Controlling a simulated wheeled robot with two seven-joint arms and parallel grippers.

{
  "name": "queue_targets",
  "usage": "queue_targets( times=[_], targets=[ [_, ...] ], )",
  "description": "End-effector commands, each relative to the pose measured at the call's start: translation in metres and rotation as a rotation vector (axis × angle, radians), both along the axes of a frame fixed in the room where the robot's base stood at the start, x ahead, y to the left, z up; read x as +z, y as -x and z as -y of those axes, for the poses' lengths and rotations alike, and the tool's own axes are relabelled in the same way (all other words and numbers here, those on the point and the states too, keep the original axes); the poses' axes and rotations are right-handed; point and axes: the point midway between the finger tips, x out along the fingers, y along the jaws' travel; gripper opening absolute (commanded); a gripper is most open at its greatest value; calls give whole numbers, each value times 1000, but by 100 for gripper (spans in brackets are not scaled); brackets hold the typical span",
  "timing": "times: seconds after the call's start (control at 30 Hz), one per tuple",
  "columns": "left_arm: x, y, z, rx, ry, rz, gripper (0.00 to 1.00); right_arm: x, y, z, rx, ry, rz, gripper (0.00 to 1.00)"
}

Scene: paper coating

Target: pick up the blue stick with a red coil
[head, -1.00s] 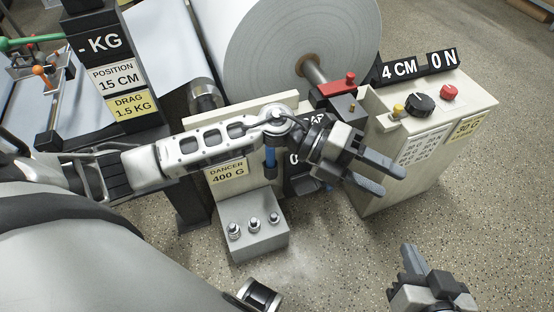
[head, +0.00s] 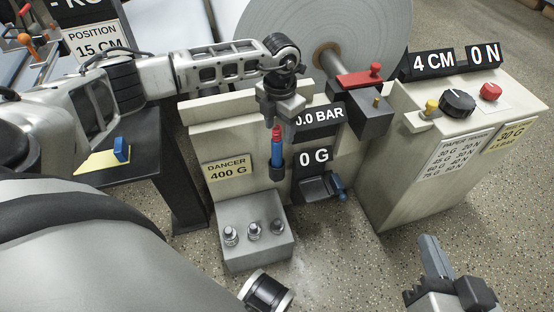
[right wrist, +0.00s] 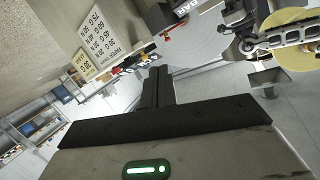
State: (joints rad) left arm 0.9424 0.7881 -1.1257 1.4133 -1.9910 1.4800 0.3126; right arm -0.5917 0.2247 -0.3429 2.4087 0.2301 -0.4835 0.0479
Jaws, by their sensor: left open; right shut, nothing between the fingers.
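The blue stick with a red coil (head: 277,152) stands upright in a dark holder on the front of the cream panel, in the head view. Its red part is at the top, with the blue part below. My left gripper (head: 278,122) is directly above the stick, pointing down, with open jaws around or just over its red top. I cannot tell whether the fingers touch it. My right gripper (head: 432,248) is shut and empty over the floor at lower right. Its fingers also show in the right wrist view (right wrist: 157,86).
A grey block with several metal weights (head: 254,256) stands below the panel. A cream control box (head: 405,180) with knobs is at right, and a large paper roll (head: 370,35) is behind. A black table (head: 150,165) with a blue-handled tool is at left. Speckled floor lies open at lower right.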

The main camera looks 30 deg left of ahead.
Motion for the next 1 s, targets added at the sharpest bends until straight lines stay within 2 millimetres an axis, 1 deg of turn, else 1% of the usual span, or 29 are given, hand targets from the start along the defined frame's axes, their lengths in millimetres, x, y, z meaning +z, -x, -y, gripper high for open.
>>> queue_targets(
  times=[0.03, 0.2, 0.33, 0.43, 0.5, 0.6, 0.7, 0.87, 0.97, 1.0],
  targets=[
    [-9, 0, 1, -1, 1, 0, 52, -1, 0, -1, 0, -13, 3, 0],
    [-18, 0, 0, -1, 1, 1, 52, 1, -1, -2, 1, -31, 4, 0],
    [-27, 1, -1, -1, 1, 1, 52, -2, 0, -3, 3, -46, 1, 0],
    [-42, 3, -4, 0, 1, -1, 52, -7, 0, -4, 5, -71, -3, 0],
    [-54, 4, -6, 0, 1, -1, 52, -5, 0, -5, 8, -102, 4, 0],
    [-67, 3, -5, -2, 2, 0, 52, 1, -1, -7, 11, -137, 13, 0],
    [-70, 3, -5, -2, 2, 1, 52, 7, -2, -8, 10, -160, 22, 0],
    [-69, 3, -5, -2, 2, 1, 52, 14, -4, -8, 7, -168, 36, 0],
    [-69, 3, -5, -2, 2, 1, 27, 15, -4, -8, 6, -169, 38, 0],
    [-69, 3, -5, -2, 2, 1, 16, 15, -4, -8, 6, -168, 39, 0]
  ],
)
